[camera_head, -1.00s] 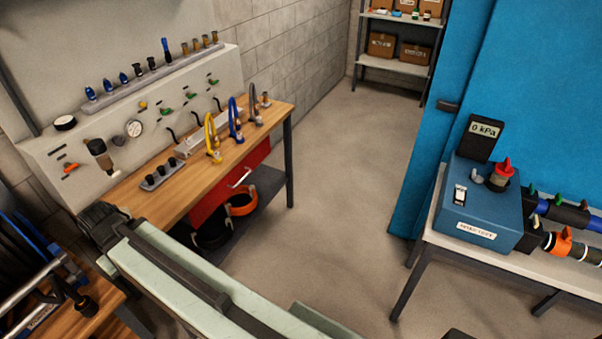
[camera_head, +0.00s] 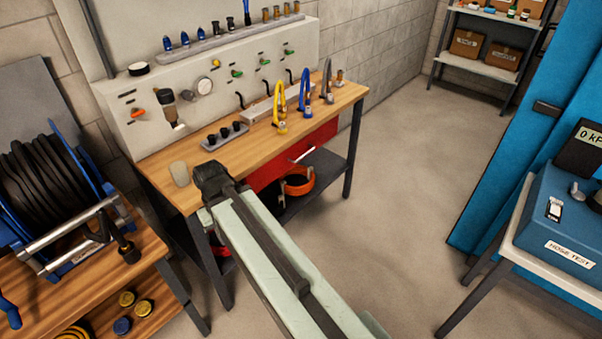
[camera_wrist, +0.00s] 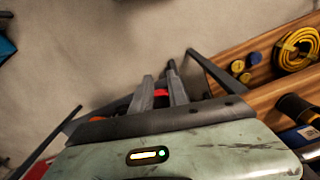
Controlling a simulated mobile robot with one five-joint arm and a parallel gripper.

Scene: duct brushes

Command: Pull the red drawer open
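The red drawer (camera_head: 268,173) is under the wooden workbench top in the head view. Its front looks flush with the bench, so it appears shut. A pale bar handle (camera_head: 302,154) is on its front. My raised arm covers part of the drawer's left side. In the head view my gripper is not visible. In the wrist view its two grey fingers (camera_wrist: 160,77) stand a little apart with nothing visibly held. Something red shows behind them, but I cannot tell what it is. The handle cannot be made out there.
Orange hose (camera_head: 298,182) lies on the shelf under the drawer. Hose hooks and fittings stand on the workbench top (camera_head: 215,155). A hose reel bench (camera_head: 150,262) is at the left, a blue test box (camera_head: 570,215) at the right. The floor (camera_head: 400,190) between is clear.

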